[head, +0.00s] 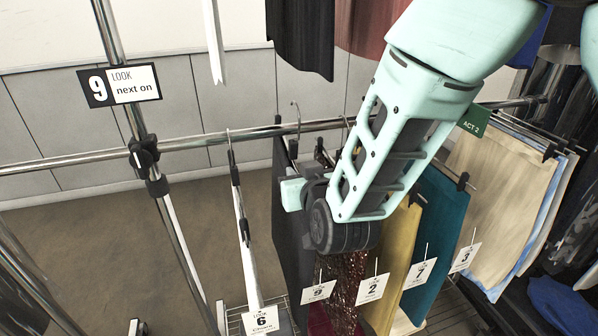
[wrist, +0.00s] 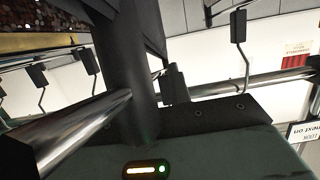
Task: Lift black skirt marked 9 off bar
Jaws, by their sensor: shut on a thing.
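The black skirt (head: 285,215) hangs below the bar (head: 190,144) in the head view, left of a dark sequined garment. A white tag with a 9 (head: 318,291) hangs at its lower right. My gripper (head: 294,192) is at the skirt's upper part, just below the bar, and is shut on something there. My arm hides most of the grip, but the skirt at its side is the likely held thing. In the wrist view dark cloth or a dark finger (wrist: 125,60) stands close before the bar (wrist: 85,130); I cannot tell which. A hanger hook (head: 297,115) shows over the bar.
A white garment tagged 6 (head: 260,318) hangs close on the left. A yellow garment (head: 395,265), a teal one (head: 437,235) and beige ones (head: 500,190) hang to the right. An upright post carries a sign (head: 118,85) reading 9. The bar is free left of the post.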

